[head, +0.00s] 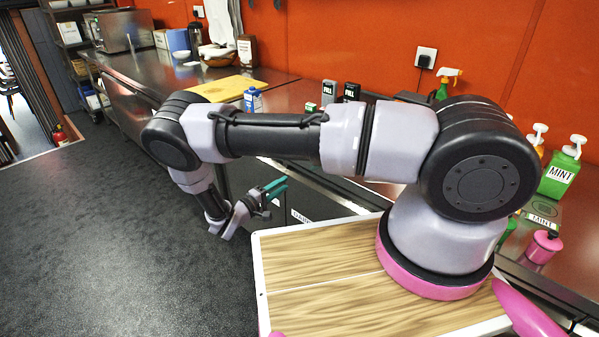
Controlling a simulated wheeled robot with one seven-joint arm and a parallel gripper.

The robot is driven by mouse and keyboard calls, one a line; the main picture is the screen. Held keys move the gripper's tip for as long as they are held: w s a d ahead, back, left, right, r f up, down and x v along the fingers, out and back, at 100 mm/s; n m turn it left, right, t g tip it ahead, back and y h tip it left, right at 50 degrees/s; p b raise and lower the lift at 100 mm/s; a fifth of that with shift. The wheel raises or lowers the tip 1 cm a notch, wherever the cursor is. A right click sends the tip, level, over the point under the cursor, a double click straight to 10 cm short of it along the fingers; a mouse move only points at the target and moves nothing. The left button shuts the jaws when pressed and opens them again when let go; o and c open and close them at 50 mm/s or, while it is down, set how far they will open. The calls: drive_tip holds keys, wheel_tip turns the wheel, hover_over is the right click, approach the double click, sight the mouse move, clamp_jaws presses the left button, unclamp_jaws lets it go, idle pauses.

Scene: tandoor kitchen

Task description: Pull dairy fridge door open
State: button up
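The dairy fridge door (303,216) is a dark under-counter front with a white label that seems to start "DAI". It shows in the head view just beyond the wooden top, which hides its lower part. I see no clear gap at its edges, and its handle cannot be made out. My gripper (280,186) has teal fingers and hangs in front of the counter fronts, a little left of and above the label. The fingers lie close together, and I cannot tell whether they are parted or touch anything.
The dark floor (120,235) at left is clear. A red extinguisher (59,134) stands far left.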

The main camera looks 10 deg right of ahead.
drive_tip(key=x, duration=1)
drive_tip(key=shift+d, duration=0.15)
clamp_jaws()
idle(1.1)
